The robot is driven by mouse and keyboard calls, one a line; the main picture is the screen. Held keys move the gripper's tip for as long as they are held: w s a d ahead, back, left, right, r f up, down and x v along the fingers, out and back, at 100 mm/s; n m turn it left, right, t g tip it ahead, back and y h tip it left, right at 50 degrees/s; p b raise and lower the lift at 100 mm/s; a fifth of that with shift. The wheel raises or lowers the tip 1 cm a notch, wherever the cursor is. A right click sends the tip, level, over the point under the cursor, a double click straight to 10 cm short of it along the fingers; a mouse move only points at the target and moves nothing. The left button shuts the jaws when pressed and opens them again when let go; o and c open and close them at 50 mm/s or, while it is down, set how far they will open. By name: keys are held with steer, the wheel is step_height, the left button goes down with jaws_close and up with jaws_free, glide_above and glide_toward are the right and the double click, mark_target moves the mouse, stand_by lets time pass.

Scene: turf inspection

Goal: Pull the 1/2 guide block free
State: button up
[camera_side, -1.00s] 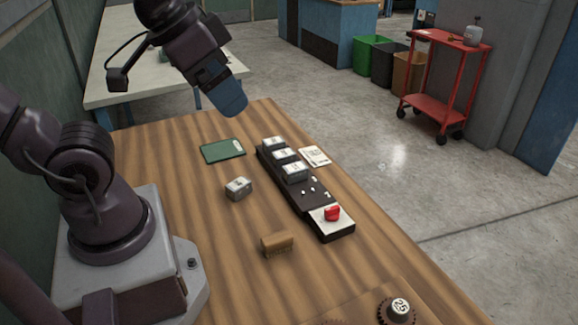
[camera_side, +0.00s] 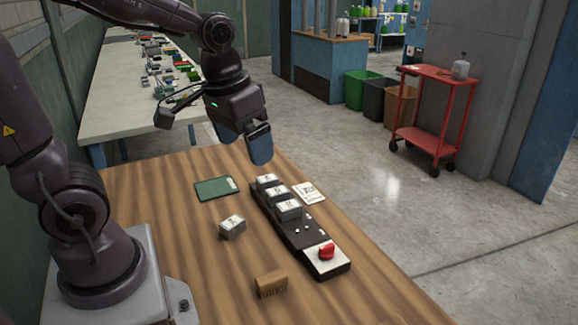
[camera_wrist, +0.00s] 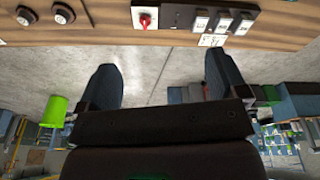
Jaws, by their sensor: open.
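Three pale blocks with dark markings sit in a row on a dark rail (camera_side: 307,236) in the side view: a far one (camera_side: 267,181), a middle one (camera_side: 276,191) and a near one (camera_side: 289,208). A fourth pale block (camera_side: 232,226) lies loose on the table, left of the rail. The markings are too small to read, so I cannot tell which is the 1/2 guide block. My gripper (camera_side: 245,143) is open and empty, above and beyond the rail's far end. The wrist view shows its fingers (camera_wrist: 162,75) spread apart, with the rail (camera_wrist: 178,16) at the top.
A red knob (camera_side: 327,251) is on the rail's near end. A green card (camera_side: 216,189) lies left of the rail, a white paper (camera_side: 309,193) right of it. A brown block (camera_side: 271,285) stands nearer. Bare wood surrounds them. A red cart (camera_side: 437,110) stands on the floor beyond.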

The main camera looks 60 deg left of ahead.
steer(key=w+a+f+n+g, duration=0.2)
steer(key=w+a+f+n, duration=0.3)
steer(key=w+f, duration=0.1)
steer(key=n, duration=1)
glide_above(289, 205)
step_height(289, 205, down, 8)
steer(key=f, duration=0.1)
step_height(289, 205, down, 12)
steer(key=shift+r, duration=0.1)
steer(key=shift+c, duration=0.4)
steer(key=c, duration=1)
steer(key=shift+o, duration=0.8)
steer(key=shift+c, duration=0.4)
steer(key=shift+r, duration=0.1)
